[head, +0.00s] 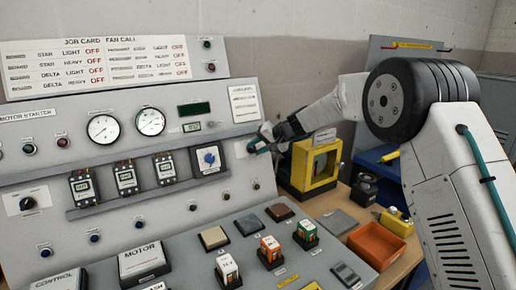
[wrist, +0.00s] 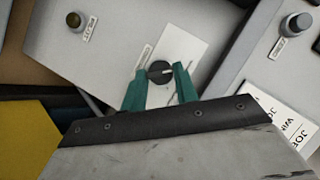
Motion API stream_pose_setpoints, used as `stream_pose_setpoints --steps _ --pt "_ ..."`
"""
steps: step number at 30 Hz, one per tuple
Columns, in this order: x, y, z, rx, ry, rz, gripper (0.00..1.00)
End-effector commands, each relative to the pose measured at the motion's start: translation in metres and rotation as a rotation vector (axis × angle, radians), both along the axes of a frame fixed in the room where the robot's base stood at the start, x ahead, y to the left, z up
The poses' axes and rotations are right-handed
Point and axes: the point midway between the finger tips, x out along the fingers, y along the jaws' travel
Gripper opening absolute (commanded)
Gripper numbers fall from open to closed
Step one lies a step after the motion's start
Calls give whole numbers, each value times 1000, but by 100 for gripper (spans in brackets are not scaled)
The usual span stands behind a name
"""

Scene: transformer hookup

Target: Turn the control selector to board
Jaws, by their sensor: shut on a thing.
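The control selector (wrist: 160,69) is a small dark round knob with a light pointer line, on a white plate (wrist: 185,50) at the sloping panel's right side. In the wrist view the line lies roughly sideways, toward the right finger. My gripper (head: 258,143) has its two teal fingers on either side of the knob and is shut on it. In the head view the gripper hides the knob, and only part of the white plate shows beside it. The position marks on the plate are too small to read.
The grey panel (head: 110,190) carries two gauges, several breakers, a blue rotary switch (head: 208,157) and a black switch (head: 27,203). A yellow-framed box (head: 310,165) stands close to the gripper's right. An orange bin (head: 376,245) sits on the bench.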

Motion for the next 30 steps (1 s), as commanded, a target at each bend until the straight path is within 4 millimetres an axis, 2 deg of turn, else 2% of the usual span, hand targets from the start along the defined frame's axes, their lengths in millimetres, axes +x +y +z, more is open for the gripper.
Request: stream_pose_setpoints --steps 13,14,16,25,30 --pt "1 -1 0 -10 -6 2 7" --pt "0 -1 0 -10 -6 2 32" --pt "0 -1 0 -9 -6 2 51" --pt "-1 0 1 -8 -5 4 51" --pt "-7 -14 13 -8 -7 2 51"
